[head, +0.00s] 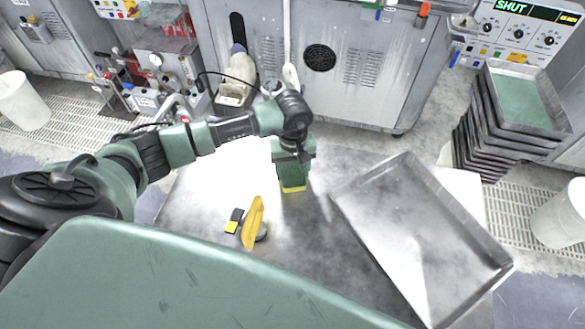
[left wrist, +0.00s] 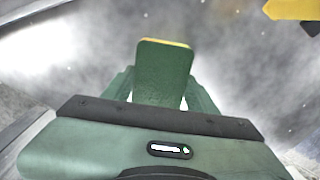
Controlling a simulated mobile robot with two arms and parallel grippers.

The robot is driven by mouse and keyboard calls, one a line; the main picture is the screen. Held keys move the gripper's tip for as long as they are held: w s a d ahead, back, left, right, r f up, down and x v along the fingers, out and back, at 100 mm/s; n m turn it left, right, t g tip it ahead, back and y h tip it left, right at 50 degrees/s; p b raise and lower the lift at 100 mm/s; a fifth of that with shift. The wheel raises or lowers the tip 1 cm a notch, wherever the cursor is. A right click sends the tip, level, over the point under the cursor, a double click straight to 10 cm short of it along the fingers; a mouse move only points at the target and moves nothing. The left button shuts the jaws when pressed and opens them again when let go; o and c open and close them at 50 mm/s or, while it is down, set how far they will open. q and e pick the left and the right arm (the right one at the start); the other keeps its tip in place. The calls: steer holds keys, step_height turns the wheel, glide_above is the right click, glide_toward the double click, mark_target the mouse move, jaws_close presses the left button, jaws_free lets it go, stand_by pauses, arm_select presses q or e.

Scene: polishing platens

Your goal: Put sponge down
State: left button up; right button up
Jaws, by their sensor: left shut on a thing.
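A green and yellow sponge (head: 292,182) is held over the middle of the metal table (head: 330,265), with its yellow side showing along the lower edge. My left gripper (head: 293,163) points down and is shut on the sponge. In the left wrist view the sponge (left wrist: 163,72) stands out between the fingers of my left gripper (left wrist: 160,98), green face towards the camera. I cannot tell if the sponge touches the table. My right gripper is not in view.
An empty metal tray (head: 402,172) lies to the right of the sponge. A yellow-handled tool (head: 252,222) and a small black and yellow block (head: 234,221) lie nearer, to the left. Stacked trays (head: 480,140) stand off the table at right. Bare table surrounds the sponge.

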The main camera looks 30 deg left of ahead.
arm_select(q)
steer(key=shift+f, duration=0.1)
steer(key=o, duration=1.3)
